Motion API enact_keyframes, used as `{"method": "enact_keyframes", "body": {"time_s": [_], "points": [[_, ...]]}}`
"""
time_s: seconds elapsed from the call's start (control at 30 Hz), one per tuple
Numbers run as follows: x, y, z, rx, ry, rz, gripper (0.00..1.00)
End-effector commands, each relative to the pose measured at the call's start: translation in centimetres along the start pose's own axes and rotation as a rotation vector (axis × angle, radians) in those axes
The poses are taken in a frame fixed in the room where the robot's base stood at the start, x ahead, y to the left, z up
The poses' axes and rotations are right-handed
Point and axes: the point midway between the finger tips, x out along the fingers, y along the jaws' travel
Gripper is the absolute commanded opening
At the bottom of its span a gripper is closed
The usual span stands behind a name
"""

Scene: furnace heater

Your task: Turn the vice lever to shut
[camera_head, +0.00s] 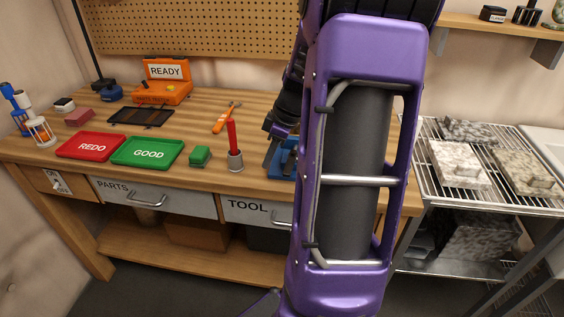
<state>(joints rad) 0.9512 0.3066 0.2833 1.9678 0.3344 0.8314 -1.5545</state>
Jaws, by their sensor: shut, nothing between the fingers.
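My gripper (271,152) is partly seen at the left side of my arm, dark and pointing down beside the vice. It is shut and empty. Whether it touches the vice or the lever cannot be told from here.
A pegboard (190,28) backs the bench. A wire rack (490,199) stands at right.

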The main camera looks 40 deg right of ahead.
Motion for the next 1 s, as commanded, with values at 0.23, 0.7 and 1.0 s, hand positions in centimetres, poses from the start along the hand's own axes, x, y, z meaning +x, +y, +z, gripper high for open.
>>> {"method": "enact_keyframes", "body": {"time_s": [0.23,0.7,1.0], "points": [[-6.4,0.3,0.1,0.004,0.0,0.013,0.0],[-9.5,0.2,0.1,0.003,0.001,0.007,0.0],[-11.2,4.0,-3.0,0.094,-0.007,0.169,0.0]]}}
